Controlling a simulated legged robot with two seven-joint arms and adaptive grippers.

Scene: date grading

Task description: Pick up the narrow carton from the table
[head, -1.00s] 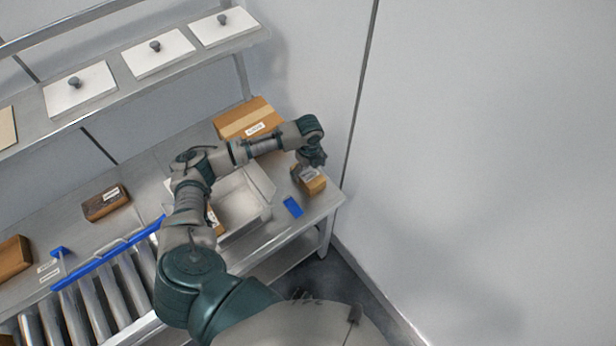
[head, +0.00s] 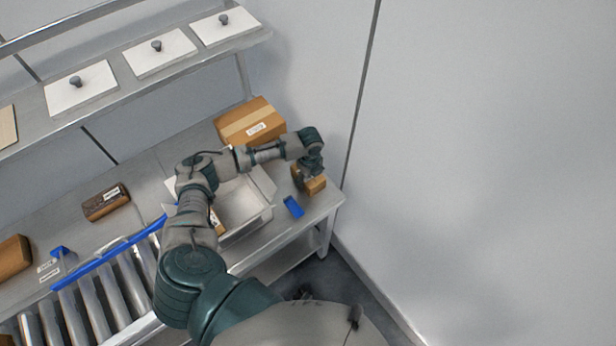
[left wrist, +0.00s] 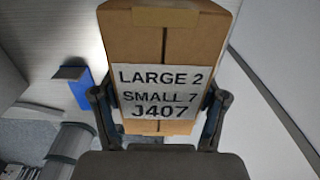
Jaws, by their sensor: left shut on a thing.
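The narrow carton (head: 316,186) is a small brown box at the right end of the table (head: 326,204). In the left wrist view the carton (left wrist: 165,45) shows a white label reading "LARGE 2 SMALL 7 J407". My left gripper (head: 308,180) is over the carton from above. In the left wrist view its two fingers (left wrist: 160,112) press on either side of the carton, so it is shut on it. I cannot tell whether the carton is clear of the table. My right gripper is not in view.
A blue object (head: 293,206) lies just left of the carton. An open white box (head: 262,212) stands under my left arm. A larger taped carton (head: 250,122) is behind. A wall is close on the right. Rollers (head: 88,300) with a blue rail are at left.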

